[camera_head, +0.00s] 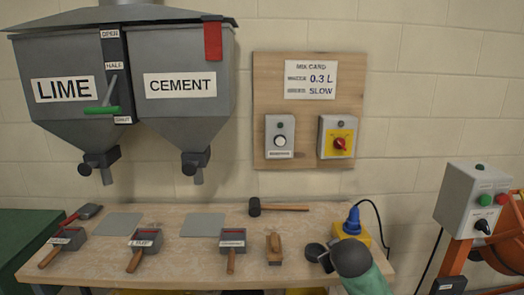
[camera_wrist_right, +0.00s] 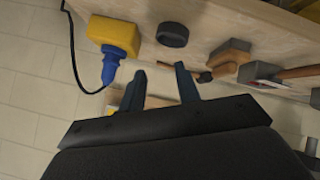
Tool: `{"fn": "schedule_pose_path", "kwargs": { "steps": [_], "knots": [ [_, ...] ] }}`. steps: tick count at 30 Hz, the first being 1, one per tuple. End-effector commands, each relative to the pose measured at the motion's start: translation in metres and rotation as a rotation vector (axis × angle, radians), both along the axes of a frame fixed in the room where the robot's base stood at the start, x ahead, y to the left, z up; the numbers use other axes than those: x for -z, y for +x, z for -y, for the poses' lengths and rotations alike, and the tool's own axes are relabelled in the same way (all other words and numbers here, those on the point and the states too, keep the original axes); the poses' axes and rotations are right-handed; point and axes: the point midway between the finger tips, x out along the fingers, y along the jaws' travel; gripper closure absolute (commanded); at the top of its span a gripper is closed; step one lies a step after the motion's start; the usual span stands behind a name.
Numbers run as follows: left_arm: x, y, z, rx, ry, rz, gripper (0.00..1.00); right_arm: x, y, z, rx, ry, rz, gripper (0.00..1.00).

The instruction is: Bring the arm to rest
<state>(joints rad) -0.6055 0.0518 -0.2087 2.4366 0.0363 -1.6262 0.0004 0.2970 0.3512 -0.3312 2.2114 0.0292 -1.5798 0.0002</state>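My right arm (camera_head: 366,275) comes in at the lower right of the head view, in front of the bench's right end. Its fingertips cannot be made out there. In the right wrist view my right gripper (camera_wrist_right: 160,78) has its two fingers apart with nothing held between them. My left arm and gripper are not in view.
The wooden bench (camera_head: 180,270) holds scoops (camera_head: 231,240), a wooden brush (camera_head: 273,248), a mallet (camera_head: 278,208), a dark round piece (camera_head: 315,251) and a yellow box (camera_head: 360,233) with a blue plug (camera_head: 352,220). A control box (camera_head: 470,200) stands right. Hoppers (camera_head: 185,110) hang above.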

Motion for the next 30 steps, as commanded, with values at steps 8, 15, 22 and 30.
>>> {"fn": "schedule_pose_path", "kwargs": {
  "steps": [8,15,22,30],
  "knots": [
    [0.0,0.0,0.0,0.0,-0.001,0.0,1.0,0.06,-0.089,-0.024,-0.001,0.109,-0.127,0.67],
    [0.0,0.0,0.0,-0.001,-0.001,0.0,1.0,0.105,-0.158,-0.038,0.012,0.195,-0.22,0.67],
    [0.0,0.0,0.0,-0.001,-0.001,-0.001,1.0,0.15,-0.224,-0.047,0.043,0.262,-0.331,0.67],
    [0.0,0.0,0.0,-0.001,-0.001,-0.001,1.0,0.212,-0.306,-0.057,0.093,0.317,-0.501,0.67]
  ]
}}
